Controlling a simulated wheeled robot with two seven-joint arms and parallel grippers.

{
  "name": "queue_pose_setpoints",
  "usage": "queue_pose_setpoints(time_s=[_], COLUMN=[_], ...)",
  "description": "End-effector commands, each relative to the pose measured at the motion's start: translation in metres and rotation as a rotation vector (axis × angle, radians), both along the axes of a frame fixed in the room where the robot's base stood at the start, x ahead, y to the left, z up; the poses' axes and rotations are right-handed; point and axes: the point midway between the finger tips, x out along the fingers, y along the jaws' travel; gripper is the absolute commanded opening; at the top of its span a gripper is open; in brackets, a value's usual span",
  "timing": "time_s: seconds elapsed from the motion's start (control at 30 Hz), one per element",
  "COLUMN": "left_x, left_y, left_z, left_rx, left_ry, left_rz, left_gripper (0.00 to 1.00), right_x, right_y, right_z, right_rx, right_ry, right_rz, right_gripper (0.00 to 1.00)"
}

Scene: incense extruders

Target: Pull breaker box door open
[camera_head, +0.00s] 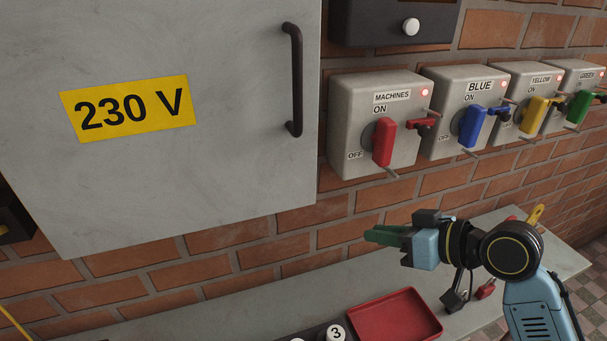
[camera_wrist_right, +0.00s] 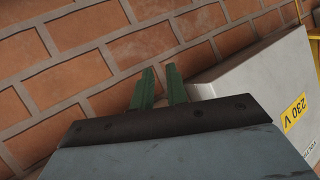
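The breaker box door (camera_head: 220,60) is a large grey panel with a yellow "230 V" label (camera_head: 128,107). It appears closed. A dark vertical handle (camera_head: 295,80) is on its right side. My right gripper (camera_head: 370,236) is below and to the right of the handle, apart from it, with its green fingers pointing left. In the right wrist view, the fingers (camera_wrist_right: 159,88) are apart with nothing between them. The box (camera_wrist_right: 265,85) also shows there at the right, with part of its label; the handle does not show. My left gripper is not in view.
Several grey switch boxes line the brick wall right of the door; the nearest is the MACHINES box (camera_head: 375,120) with a red lever. A dark box (camera_head: 395,22) with a white button is above. Below are a grey bench (camera_head: 250,318) and a red tray (camera_head: 397,318).

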Motion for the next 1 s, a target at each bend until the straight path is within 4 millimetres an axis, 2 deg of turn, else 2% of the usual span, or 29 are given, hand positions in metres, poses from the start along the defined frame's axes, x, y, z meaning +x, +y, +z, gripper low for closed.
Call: queue_pose_setpoints(time_s=[0.03, 0.1, 0.2, 0.3, 0.4, 0.5, 0.67, 1.0], left_x=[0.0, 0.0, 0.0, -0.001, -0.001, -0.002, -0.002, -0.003], left_y=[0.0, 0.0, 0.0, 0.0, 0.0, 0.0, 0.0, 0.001], left_z=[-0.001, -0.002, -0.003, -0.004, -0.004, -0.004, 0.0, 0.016], left_rx=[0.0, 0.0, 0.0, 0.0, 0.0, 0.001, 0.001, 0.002], left_ry=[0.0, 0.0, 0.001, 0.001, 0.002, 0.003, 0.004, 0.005], left_rz=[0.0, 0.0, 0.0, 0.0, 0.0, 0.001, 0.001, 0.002], left_gripper=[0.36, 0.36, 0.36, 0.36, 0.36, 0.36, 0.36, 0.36], right_x=[0.007, 0.004, -0.011, -0.03, -0.046, -0.053, -0.052, -0.033], right_y=[0.003, 0.009, 0.014, 0.016, 0.016, 0.018, 0.032, 0.1], right_z=[0.049, 0.105, 0.173, 0.22, 0.249, 0.262, 0.266, 0.267], right_rx=[0.045, 0.107, 0.175, 0.219, 0.245, 0.258, 0.266, 0.267], right_ry=[-0.095, -0.193, -0.31, -0.394, -0.442, -0.465, -0.467, -0.466], right_rz=[0.064, 0.16, 0.285, 0.384, 0.451, 0.483, 0.495, 0.494], right_gripper=[0.15, 0.15, 0.15, 0.15, 0.15, 0.15, 0.15, 0.15])
